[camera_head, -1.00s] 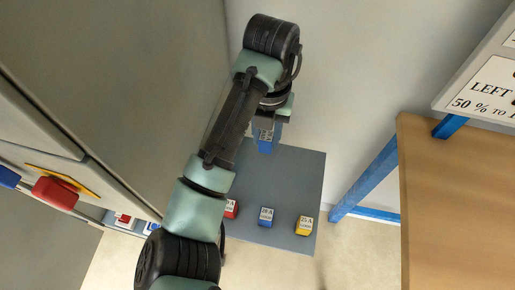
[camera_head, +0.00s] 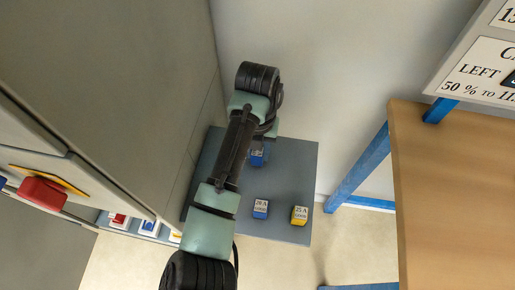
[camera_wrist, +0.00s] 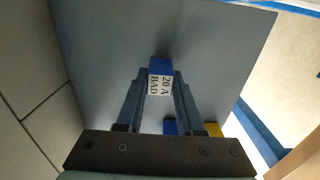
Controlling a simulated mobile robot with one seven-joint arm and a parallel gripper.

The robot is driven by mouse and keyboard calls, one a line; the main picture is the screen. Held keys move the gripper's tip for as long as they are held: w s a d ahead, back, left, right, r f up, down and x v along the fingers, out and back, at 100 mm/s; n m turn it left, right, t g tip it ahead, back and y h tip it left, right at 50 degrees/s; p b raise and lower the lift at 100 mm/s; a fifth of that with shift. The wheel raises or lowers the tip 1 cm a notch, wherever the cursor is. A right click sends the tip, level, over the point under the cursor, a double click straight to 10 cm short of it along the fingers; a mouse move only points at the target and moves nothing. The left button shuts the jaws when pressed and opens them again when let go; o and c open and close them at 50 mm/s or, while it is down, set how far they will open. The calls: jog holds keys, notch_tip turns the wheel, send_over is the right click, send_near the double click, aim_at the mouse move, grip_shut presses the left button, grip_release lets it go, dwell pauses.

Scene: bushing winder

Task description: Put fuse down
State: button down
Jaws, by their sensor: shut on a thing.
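A blue fuse (camera_head: 258,158) labelled "20 A BAD" is between the fingers of my gripper (camera_wrist: 160,88). It also shows in the wrist view (camera_wrist: 160,67), with its label facing the camera. My gripper is shut on it, over the back part of a grey tabletop (camera_head: 291,170). I cannot tell whether the fuse touches the surface. In the head view my arm hides most of the gripper (camera_head: 262,143).
A blue 20 A fuse (camera_head: 260,209) and a yellow 25 A fuse (camera_head: 299,216) stand on the tabletop's front part. A grey cabinet (camera_head: 120,80) is close on the left, a wall behind. A wooden table (camera_head: 450,190) with blue legs stands right.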

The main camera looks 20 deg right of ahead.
jog(key=shift+f, duration=0.3)
jog(key=c, duration=0.5)
grip_release()
jog(key=shift+c, duration=0.2)
notch_tip(320, 180, up, 13)
jog(key=p, duration=0.2)
jog(key=shift+f, duration=0.15)
